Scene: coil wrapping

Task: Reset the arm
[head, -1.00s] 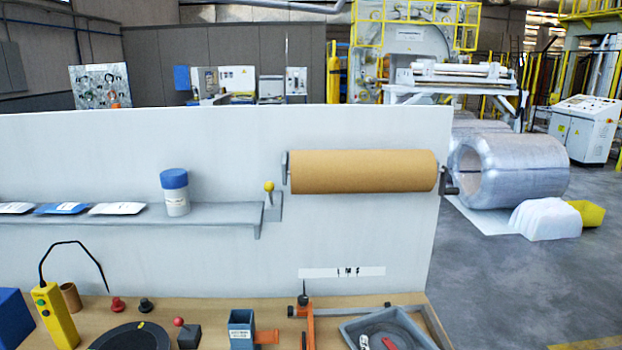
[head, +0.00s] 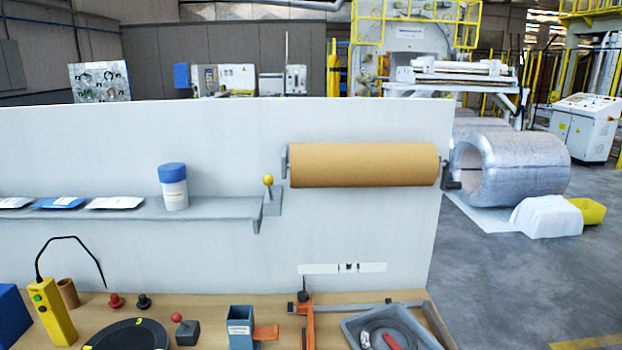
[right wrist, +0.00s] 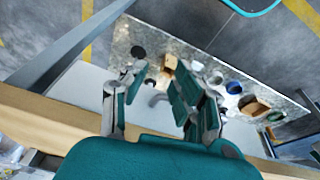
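My right gripper (right wrist: 150,105) shows in the right wrist view with its two teal-padded fingers spread apart. Nothing is between the fingers. Beyond and below it is a speckled surface (right wrist: 200,65) with small items on it. Neither gripper shows in the head view, and my left gripper is in no frame.
In the head view, a workbench (head: 270,302) holds a yellow pendant control (head: 52,312), a black disc (head: 125,336), a grey tray (head: 420,330) and an orange clamp (head: 308,325). A white panel (head: 100,150) carries a shelf (head: 130,213) and a brown roll (head: 365,165). Open floor (head: 510,290) lies right.

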